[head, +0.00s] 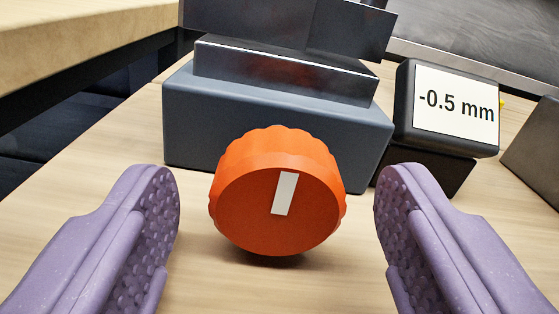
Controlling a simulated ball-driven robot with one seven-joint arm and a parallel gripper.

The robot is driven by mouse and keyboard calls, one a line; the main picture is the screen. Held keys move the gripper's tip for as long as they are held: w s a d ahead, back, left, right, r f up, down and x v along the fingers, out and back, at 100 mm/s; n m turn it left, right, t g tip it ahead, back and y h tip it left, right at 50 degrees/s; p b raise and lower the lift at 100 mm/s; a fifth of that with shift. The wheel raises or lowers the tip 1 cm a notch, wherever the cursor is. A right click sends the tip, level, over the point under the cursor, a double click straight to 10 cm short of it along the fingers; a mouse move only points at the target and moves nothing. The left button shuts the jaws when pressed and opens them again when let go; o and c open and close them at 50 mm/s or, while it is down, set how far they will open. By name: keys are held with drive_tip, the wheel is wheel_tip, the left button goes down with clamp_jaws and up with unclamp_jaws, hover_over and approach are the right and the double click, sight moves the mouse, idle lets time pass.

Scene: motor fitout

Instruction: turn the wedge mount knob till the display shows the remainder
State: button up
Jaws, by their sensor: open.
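The orange wedge mount knob (278,212) faces me in the middle of the head view, with a scalloped rim and a white mark on its face. The mark is close to upright, its top leaning slightly right. My gripper (277,200) is open, with one purple finger on each side of the knob and a gap on both sides. The blue-grey wedge mount (190,130) stands behind the knob, with dark metal plates (285,75) on top. The display (455,107), right of the mount, reads -0.5 mm. The knob hides part of the mount's front.
The pale wooden table (110,155) is clear around the knob. A grey block (537,150) stands at the right edge. A wooden surface (75,40) and a dark gap lie to the left. A dark panel (480,30) is at the back right.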

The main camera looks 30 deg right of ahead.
drive_tip(key=shift+w, duration=0.1)
drive_tip(key=c, duration=1.1)
drive_tip(key=shift+o, duration=0.2)
drive_tip(key=shift+m, duration=0.3)
drive_tip(key=shift+d+m+b, duration=0.1)
drive_tip(key=shift+m+b, duration=0.9)
drive_tip(key=shift+m, duration=1.7)
drive_tip(key=o, duration=1.1)
drive_tip(key=shift+c, duration=0.2)
